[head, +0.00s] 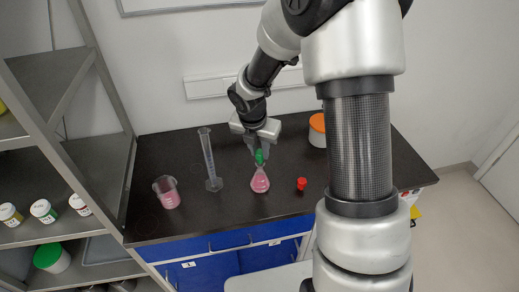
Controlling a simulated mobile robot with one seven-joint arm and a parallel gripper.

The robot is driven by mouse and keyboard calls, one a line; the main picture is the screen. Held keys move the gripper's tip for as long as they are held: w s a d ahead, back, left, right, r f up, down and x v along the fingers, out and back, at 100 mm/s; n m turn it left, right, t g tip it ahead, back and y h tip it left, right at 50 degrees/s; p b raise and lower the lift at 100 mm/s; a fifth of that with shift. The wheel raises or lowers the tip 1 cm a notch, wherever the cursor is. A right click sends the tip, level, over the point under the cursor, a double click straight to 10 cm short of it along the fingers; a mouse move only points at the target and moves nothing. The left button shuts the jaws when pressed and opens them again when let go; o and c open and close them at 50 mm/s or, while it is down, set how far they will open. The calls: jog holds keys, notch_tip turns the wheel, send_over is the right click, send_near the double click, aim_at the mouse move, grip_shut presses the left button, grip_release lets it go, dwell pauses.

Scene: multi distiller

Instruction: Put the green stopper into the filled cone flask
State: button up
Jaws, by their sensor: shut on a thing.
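The cone flask (260,182) stands upright on the dark bench top and holds pink liquid. The green stopper (259,156) is at the flask's mouth, between the fingertips of my gripper (260,152). My gripper points down from above and is shut on the stopper. I cannot tell from this view how deep the stopper sits in the flask neck.
A beaker of pink liquid (167,192) and a tall measuring cylinder (209,160) stand left of the flask. A small red stopper (302,184) lies to its right. An orange-lidded container (317,130) stands behind right. A shelf rack (75,160) borders the left.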

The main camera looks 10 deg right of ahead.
jog(key=shift+f+b, duration=0.95)
jog(key=shift+f, duration=0.45)
dwell(0.4)
jog(key=o, duration=1.1)
jog(key=shift+r, duration=0.15)
jog(key=p+v, duration=0.2)
jog(key=v, duration=1.5)
jog(key=shift+s+r, duration=0.1)
